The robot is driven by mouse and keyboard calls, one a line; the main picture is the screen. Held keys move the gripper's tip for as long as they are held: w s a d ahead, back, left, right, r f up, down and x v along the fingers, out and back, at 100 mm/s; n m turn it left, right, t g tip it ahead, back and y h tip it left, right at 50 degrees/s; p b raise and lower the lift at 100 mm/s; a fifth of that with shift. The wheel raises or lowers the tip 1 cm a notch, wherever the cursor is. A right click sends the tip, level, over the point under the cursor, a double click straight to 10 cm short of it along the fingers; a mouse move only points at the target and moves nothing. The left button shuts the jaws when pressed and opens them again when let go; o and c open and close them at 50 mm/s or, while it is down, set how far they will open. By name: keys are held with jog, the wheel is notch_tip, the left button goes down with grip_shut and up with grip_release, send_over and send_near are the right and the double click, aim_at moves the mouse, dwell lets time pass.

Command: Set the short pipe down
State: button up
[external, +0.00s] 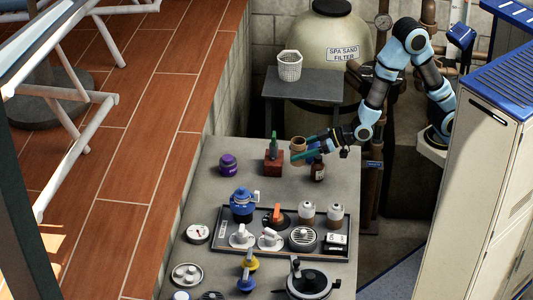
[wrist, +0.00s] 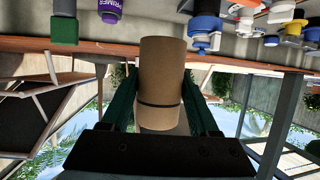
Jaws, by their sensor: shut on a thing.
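The short pipe (external: 298,146) is a tan cylinder near the far end of the grey table (external: 222,150). In the wrist view the short pipe (wrist: 162,62) fills the middle, with a dark band around it. My gripper (external: 303,154) is shut on it, one dark green finger on each side; the gripper also shows in the wrist view (wrist: 160,105). The pipe appears held above the table top; its exact clearance cannot be told.
A brown bottle (external: 318,169) stands close on the right, a purple can (external: 228,165) farther left. A dark tray (external: 337,254) of valves and fittings lies nearer the camera.

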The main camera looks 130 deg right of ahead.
jog(key=f, duration=0.3)
jog(key=shift+s+f, duration=0.35)
jog(key=shift+f, duration=0.05)
jog(key=shift+f+p, duration=1.3)
jog(key=shift+f, duration=4.25)
jog(key=shift+f, duration=0.15)
jog(key=o, duration=1.4)
